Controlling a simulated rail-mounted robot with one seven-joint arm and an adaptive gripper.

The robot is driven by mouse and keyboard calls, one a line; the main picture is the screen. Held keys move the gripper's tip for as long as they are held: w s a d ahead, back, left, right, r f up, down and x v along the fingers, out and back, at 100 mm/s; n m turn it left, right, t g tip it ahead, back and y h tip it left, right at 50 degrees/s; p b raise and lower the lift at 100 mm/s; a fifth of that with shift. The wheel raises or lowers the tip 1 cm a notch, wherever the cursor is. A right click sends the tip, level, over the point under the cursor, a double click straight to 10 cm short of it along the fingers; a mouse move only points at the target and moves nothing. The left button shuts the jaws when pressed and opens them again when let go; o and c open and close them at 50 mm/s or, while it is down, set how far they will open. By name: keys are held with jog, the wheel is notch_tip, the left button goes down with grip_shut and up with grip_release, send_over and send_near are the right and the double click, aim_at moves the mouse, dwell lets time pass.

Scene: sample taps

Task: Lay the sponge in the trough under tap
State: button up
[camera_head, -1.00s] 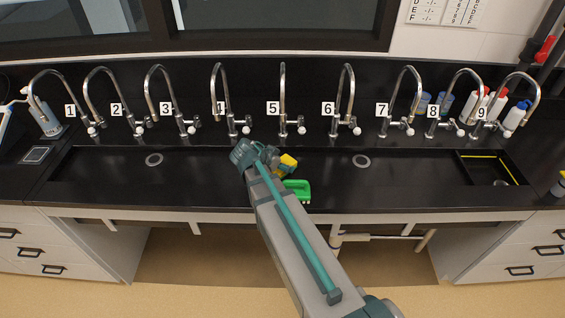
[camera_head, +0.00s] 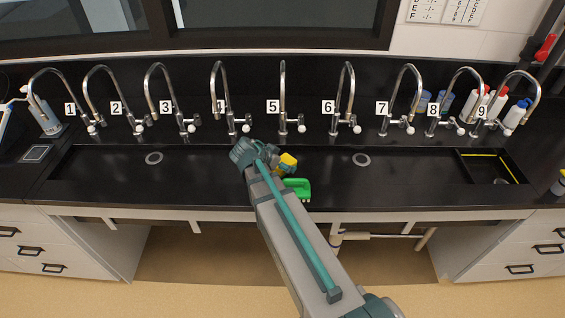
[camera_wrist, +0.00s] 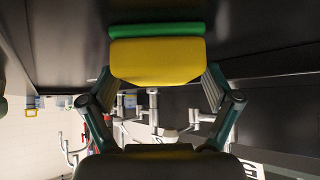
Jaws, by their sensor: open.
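The yellow sponge with a green layer (camera_wrist: 157,62) fills the space between the fingertips of my gripper (camera_wrist: 159,84) in the wrist view. My gripper is open, with one finger on each side of the sponge; I cannot tell whether they touch it. In the head view the sponge (camera_head: 288,160) shows as a small yellow patch beyond my arm, over the black trough (camera_head: 215,182) in front of taps 5 (camera_head: 283,100) and 6 (camera_head: 345,100). My arm partly hides the gripper there, and whether the sponge rests on the trough floor is unclear.
A green object (camera_head: 299,188) lies at the trough's front edge, just right of my arm. Numbered taps line the back. Two round drains (camera_head: 154,159) (camera_head: 361,160) show in the trough. Bottles (camera_head: 497,103) stand behind the right taps. The trough is clear on both sides.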

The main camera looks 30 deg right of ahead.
jog(key=shift+s+a+r+b, duration=0.1)
jog(key=shift+a+r+b, duration=0.15)
jog(key=shift+b, duration=0.15)
jog(key=b+v, duration=0.3)
jog(key=v, duration=0.8)
jog(key=shift+r, duration=0.15)
jog(key=shift+a, duration=0.1)
